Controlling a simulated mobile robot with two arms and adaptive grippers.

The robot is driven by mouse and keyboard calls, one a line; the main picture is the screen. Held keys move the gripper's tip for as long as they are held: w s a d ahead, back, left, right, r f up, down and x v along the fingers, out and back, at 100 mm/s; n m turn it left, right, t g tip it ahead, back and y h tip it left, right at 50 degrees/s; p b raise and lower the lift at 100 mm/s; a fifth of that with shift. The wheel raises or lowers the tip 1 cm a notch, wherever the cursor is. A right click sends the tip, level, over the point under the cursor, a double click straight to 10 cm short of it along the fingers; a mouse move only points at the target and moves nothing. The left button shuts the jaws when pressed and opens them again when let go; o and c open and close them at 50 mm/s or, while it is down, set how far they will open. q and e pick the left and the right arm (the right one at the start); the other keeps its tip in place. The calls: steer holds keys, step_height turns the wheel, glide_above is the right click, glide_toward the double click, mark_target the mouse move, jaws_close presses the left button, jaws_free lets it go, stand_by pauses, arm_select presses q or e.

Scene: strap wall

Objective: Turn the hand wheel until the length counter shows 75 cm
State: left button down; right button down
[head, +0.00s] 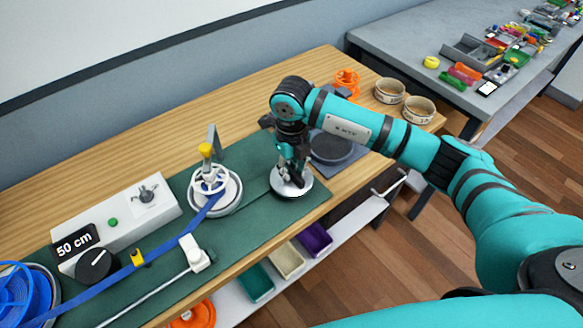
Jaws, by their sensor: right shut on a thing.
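The length counter (75,245) on the white box at the left reads "50 cm". A round silver-white disc (304,190), which looks like the hand wheel, lies on the green mat. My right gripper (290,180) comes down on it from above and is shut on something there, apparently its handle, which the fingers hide. A blue strap (172,241) runs from the blue reel (38,300) at the lower left to a white spoked reel (213,196) with a yellow top. My left gripper is not in view.
The white box (122,205) carries a black dial (95,264), a green button (113,222) and a small metal fitting. A dark round dish (333,147) is just behind my right gripper. Two bowls (389,90) and an orange spool (347,80) stand at the back right.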

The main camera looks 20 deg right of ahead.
mark_target(292, 170)
steer(key=c, duration=1.3)
jaws_free()
step_height(292, 170, up, 12)
steer(key=shift+r, duration=0.1)
